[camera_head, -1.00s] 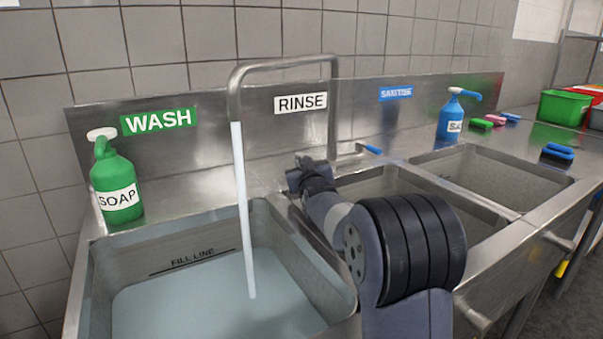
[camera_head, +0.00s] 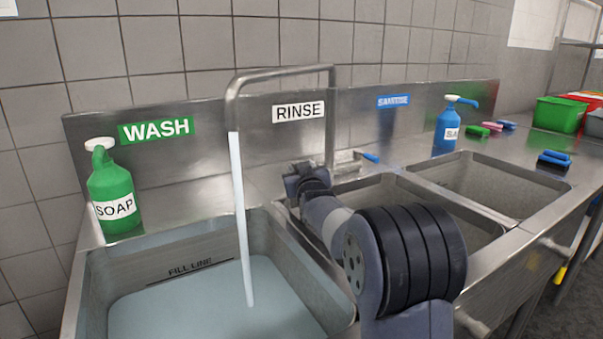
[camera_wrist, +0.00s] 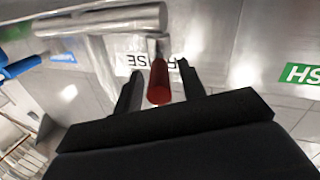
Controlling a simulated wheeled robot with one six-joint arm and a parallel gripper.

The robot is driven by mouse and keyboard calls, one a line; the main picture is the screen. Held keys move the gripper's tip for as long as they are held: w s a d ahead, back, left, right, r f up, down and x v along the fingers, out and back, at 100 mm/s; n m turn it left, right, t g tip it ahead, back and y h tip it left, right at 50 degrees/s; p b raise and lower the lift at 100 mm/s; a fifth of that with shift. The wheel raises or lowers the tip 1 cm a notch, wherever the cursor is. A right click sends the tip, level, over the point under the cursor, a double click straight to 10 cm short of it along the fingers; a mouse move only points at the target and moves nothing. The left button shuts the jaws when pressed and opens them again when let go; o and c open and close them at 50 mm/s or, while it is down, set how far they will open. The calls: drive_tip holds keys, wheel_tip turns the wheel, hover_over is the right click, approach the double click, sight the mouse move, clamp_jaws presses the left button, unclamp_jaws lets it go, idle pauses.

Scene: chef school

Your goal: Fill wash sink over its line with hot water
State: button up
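The wash sink (camera_head: 290,250) at the lower left holds bluish water (camera_head: 200,305). The water surface lies just below the black fill line (camera_head: 204,266) on the back wall. A white stream (camera_head: 240,220) runs from the tall faucet (camera_head: 233,105) into this water. My gripper (camera_wrist: 158,68) is open, with a finger on each side of a red tap handle (camera_wrist: 158,84); gaps show between the handle and both fingers. In the head view my gripper (camera_head: 303,182) is by the faucet's base, and the red handle is hidden there. A blue tap handle (camera_head: 371,157) is to the right.
Two more basins (camera_head: 490,180) lie to the right. A blue bottle (camera_head: 446,130), sponges (camera_head: 478,131) and a green bin (camera_head: 560,114) sit on the counter beyond.

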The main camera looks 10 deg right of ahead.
wheel_tip(320, 180, up, 9)
drive_tip(key=shift+f+p, duration=0.1)
drive_tip(key=shift+p, duration=0.85)
drive_tip(key=shift+c, duration=0.2)
